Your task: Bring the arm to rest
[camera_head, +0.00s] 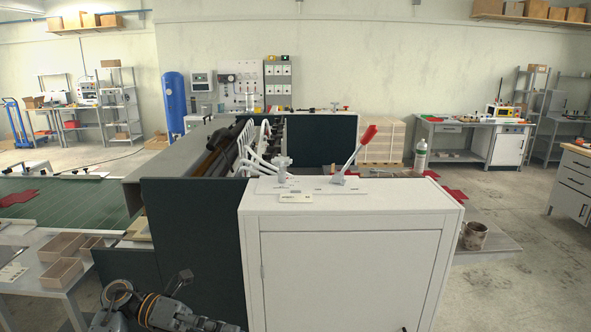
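Part of one of my arms, grey with copper-coloured rings, shows at the bottom left, in front of the dark green side panel (192,235) of the box former. A small dark piece that looks like a finger of my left gripper (180,281) sticks up from it. The other fingertip cannot be made out, so its opening is unclear, and I see nothing held. My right gripper is out of view. The box former's white cabinet (350,265) stands just right of this arm, with a red-handled lever (354,155) tilted up on its top.
A grey table (22,290) with open boxes (62,274) stands at the left, close to the arm. A green conveyor belt (75,198) lies behind it. A brown pot (474,236) and a bottle (420,160) stand right of the cabinet. Open floor lies at the far right.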

